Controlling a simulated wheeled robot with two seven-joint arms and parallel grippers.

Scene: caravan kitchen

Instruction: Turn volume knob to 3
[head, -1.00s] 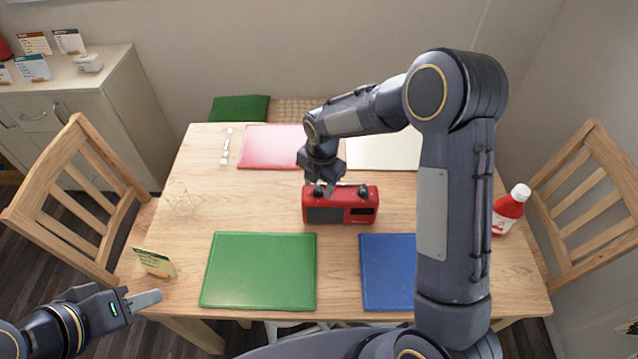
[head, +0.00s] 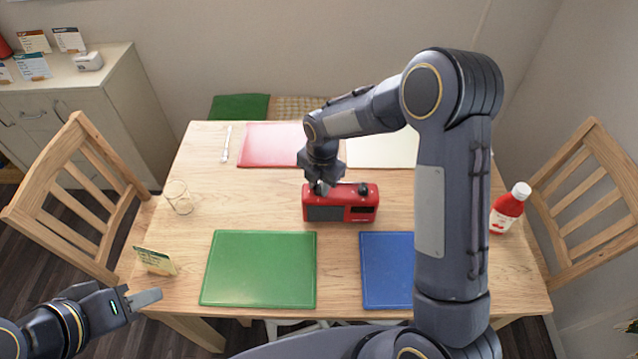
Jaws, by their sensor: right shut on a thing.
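A red radio (head: 340,203) with a dark front panel stands in the middle of the wooden table. Two dark knobs sit on its top, one near the left end and one near the right end (head: 363,189). My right gripper (head: 320,188) comes down from above onto the left part of the radio's top and is shut on the left knob, which it mostly hides. Any marks or numbers around the knob are too small to read. My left gripper (head: 143,299) is off the table's front left corner, away from the radio; its finger gap cannot be made out.
Green (head: 258,270) and blue (head: 386,270) mats lie in front of the radio, red (head: 268,145) and cream (head: 385,150) mats behind. A glass (head: 178,197) and a card (head: 155,261) stand left, a red bottle (head: 508,209) right. Chairs flank the table (head: 210,185).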

